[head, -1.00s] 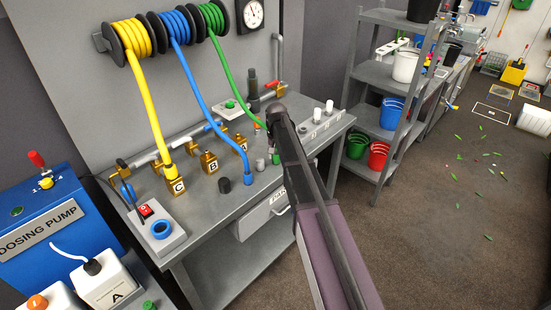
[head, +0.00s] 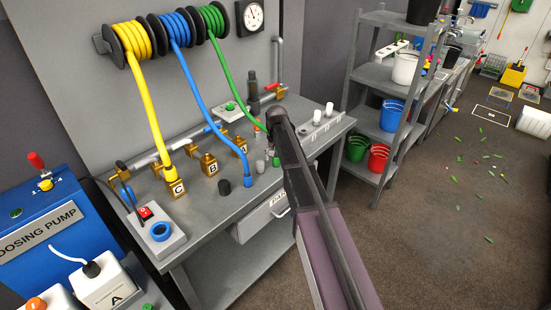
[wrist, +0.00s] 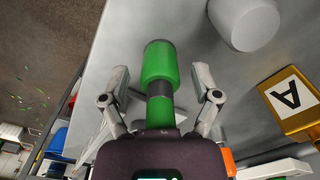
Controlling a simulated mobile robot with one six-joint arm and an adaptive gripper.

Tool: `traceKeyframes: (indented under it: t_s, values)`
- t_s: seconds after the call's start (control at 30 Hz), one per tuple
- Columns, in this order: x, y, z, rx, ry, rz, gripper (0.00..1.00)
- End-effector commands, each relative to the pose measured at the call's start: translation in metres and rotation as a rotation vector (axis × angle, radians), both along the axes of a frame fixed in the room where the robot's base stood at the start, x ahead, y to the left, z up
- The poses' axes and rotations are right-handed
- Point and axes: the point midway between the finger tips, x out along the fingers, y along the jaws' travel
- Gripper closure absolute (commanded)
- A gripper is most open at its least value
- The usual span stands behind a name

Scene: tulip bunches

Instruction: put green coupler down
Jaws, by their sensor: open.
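The green coupler (wrist: 158,64) shows in the wrist view, with a dark grey band and a green part below it nearer my gripper. My gripper (wrist: 161,78) is open, with one finger on each side of the coupler and a visible gap on both sides. The coupler is over or on the grey bench top (wrist: 130,22); I cannot tell if it touches.
Brass valve A (head: 238,146) stands close by, also in the wrist view (wrist: 290,100), near a pale round peg (wrist: 245,22). The blue hose end (head: 249,180) and a dark peg (head: 224,186) stand on the bench. A shelf (head: 385,75) is to the right.

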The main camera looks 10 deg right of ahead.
Motion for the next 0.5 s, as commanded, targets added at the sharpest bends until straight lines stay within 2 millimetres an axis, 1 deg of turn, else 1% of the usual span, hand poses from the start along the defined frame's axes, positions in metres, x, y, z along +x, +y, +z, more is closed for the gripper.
traceKeyframes:
  t_s: [0.27, 0.5]
  values:
    - [0.0, 0.0, 0.008, 0.0, 0.0, 0.0, 0.2]
    - [0.0, 0.0, 0.025, 0.0, 0.0, 0.0, 0.2]
